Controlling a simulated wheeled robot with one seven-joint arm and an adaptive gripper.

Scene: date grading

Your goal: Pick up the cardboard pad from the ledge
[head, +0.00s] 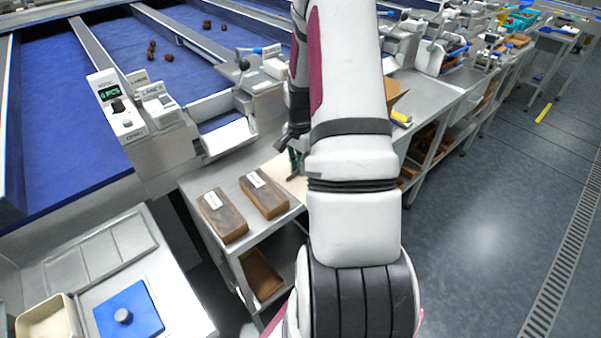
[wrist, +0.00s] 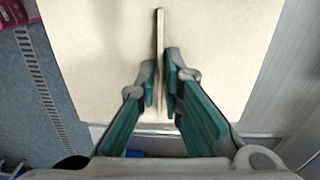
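The cardboard pad (wrist: 90,50) is a flat cream sheet filling most of the wrist view, with a thin upright tan rib (wrist: 159,40) along its middle. In the head view a pale part of the pad (head: 295,186) shows beside my arm, over the grey ledge (head: 228,180). My gripper (wrist: 160,72) has its green-and-grey fingers on either side of the rib, close against it, and appears shut on it. In the head view my arm hides most of the gripper (head: 295,160) and the pad. Whether the pad touches the ledge is hidden.
Two brown blocks with white labels (head: 222,215) (head: 264,194) lie on the ledge left of the pad. A grading machine with a display (head: 117,105) stands behind. Open floor (head: 480,220) lies to the right.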

